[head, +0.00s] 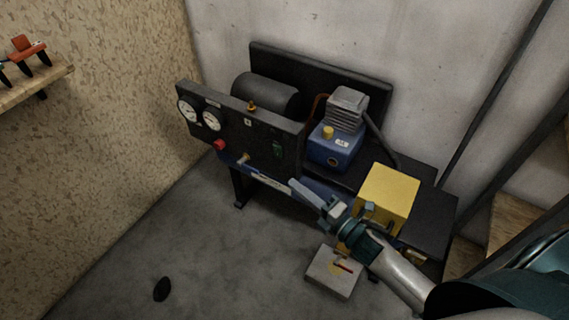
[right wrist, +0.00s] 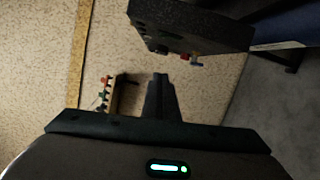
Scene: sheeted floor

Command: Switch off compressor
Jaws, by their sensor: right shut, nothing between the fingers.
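The compressor stands on a dark bench against the wall in the head view. It has a black front panel (head: 240,128), a black tank (head: 265,95) and a blue pump unit (head: 335,147). The panel carries two white gauges, a red knob (head: 219,145), a brass fitting and a green switch (head: 278,149) near its right end. My right gripper (head: 296,186) is shut and empty, in front of and below the panel's right end, apart from the switch as far as I can tell. In the right wrist view its closed fingers (right wrist: 160,97) point toward the wall, with the panel (right wrist: 190,25) above right.
A yellow box (head: 388,195) stands on the bench's right, close to my right arm. A pale box (head: 334,272) and a small black object (head: 162,289) are on the floor. A wooden shelf (head: 40,83) juts from the left wall. Floor at front left is mostly clear.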

